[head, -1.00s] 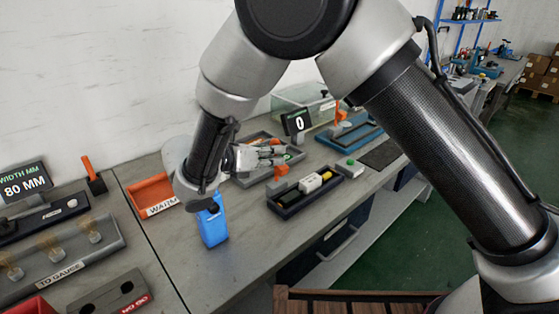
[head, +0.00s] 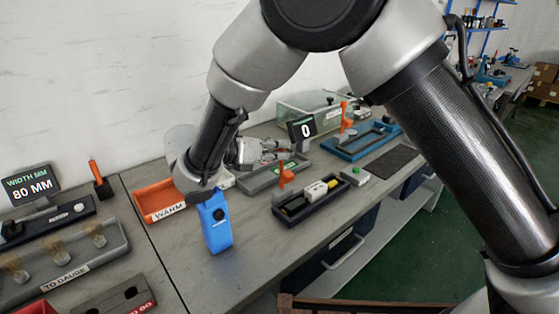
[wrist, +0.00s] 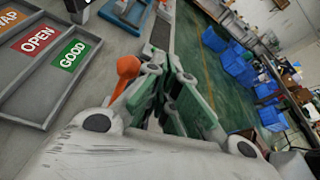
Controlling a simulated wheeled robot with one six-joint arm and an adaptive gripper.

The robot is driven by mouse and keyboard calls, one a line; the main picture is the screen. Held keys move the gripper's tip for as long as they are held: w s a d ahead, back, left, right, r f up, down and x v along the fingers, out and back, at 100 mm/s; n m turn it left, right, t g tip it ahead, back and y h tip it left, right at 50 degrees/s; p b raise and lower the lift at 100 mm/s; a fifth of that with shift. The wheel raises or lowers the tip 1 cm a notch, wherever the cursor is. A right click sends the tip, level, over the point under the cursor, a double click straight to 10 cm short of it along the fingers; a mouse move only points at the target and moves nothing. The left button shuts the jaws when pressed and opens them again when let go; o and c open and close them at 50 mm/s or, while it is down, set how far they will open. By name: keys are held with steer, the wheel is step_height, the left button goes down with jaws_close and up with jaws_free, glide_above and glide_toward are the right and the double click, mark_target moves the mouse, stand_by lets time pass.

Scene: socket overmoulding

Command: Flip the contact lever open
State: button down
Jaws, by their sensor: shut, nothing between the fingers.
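My gripper (head: 290,149) is above the grey tray (head: 262,184), below the small display reading 0 (head: 302,130). In the wrist view its green-padded fingers (wrist: 188,105) are shut with nothing held. An orange lever with a round knob (wrist: 127,68) stands upright or slightly tilted just left of the fingers. I cannot tell whether they touch. In the head view an orange lever (head: 286,174) stands at the near edge of the grey tray, below the fingers. Another orange upright part (head: 345,114) is on the blue fixture (head: 375,139) behind.
A blue bottle-like block (head: 216,232) and an orange bin marked WARM (head: 154,200) stand near my arm. A dark tray (head: 330,202) with small parts and a green button box (head: 356,171) are right.

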step_height(320, 180, up, 6)
steer(key=shift+r, duration=0.2)
stand_by(0.3)
step_height(320, 180, down, 6)
steer(key=s+d+m+g, duration=0.2)
steer(key=m, duration=0.1)
steer(key=s+d+m+g+y, duration=0.3)
steer(key=s+d+m+g, duration=0.1)
steer(key=d+m, duration=0.4)
steer(key=s+d+r+m+y, duration=0.2)
steer(key=s+d+m, duration=0.3)
steer(key=d, duration=0.5)
steer(key=s+d+r+m+y, duration=0.3)
steer(key=s+d+r+m, duration=0.2)
steer(key=d, duration=0.6)
steer(key=s+d+r+m+t+y, duration=0.1)
steer(key=s+d+r+m+y, duration=0.1)
steer(key=s+d+m, duration=0.3)
steer(key=d+r+m, duration=0.1)
steer(key=d+m, duration=0.2)
steer(key=d, duration=0.3)
steer(key=shift+r+y, duration=0.35)
steer(key=shift+y, duration=0.05)
